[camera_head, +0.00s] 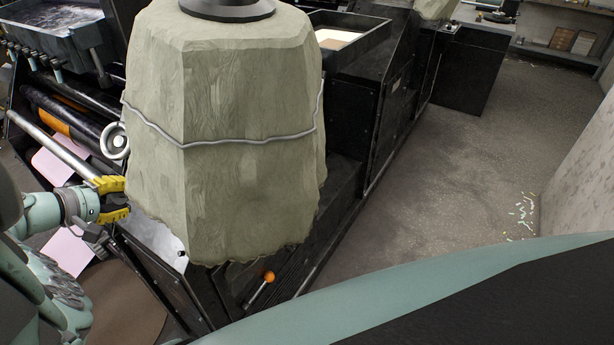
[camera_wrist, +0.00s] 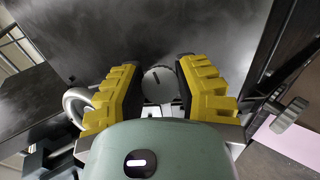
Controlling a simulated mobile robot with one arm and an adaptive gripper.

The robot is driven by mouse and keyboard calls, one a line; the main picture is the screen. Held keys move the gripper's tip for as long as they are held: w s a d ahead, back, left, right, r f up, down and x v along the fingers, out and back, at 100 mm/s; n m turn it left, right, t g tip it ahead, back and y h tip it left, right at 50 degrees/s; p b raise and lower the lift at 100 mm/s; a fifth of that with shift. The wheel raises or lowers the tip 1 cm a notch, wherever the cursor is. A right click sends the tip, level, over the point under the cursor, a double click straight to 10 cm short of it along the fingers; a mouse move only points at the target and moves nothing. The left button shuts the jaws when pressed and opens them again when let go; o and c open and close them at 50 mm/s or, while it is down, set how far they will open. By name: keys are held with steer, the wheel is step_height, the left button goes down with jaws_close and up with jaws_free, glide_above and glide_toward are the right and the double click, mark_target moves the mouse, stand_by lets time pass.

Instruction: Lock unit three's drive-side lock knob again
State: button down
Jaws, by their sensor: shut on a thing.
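My gripper (camera_head: 118,199) is at the left in the head view, low at the machine's side beside the canvas cover. In the wrist view its two yellow-padded fingers (camera_wrist: 159,78) stand on either side of a round grey knob (camera_wrist: 158,86) with a short dark mark on its face, and are shut on it. The knob sits in front of a dark metal side plate (camera_wrist: 215,30). In the head view the knob is hidden by my gripper. No label shows which unit or side this is.
A grey handwheel (camera_head: 115,141) is just above my gripper; its ring also shows in the wrist view (camera_wrist: 72,104). A large tied canvas cover (camera_head: 225,130) stands close right. An orange-tipped lever (camera_head: 269,277) is lower right. Pink sheets (camera_head: 68,250) lie below. The right floor is mostly clear.

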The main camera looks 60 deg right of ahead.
steer(key=shift+f, duration=0.1)
steer(key=c, duration=0.6)
jaws_free()
steer(key=shift+d, duration=0.1)
steer(key=shift+v, duration=6.05)
steer(key=shift+d, duration=0.1)
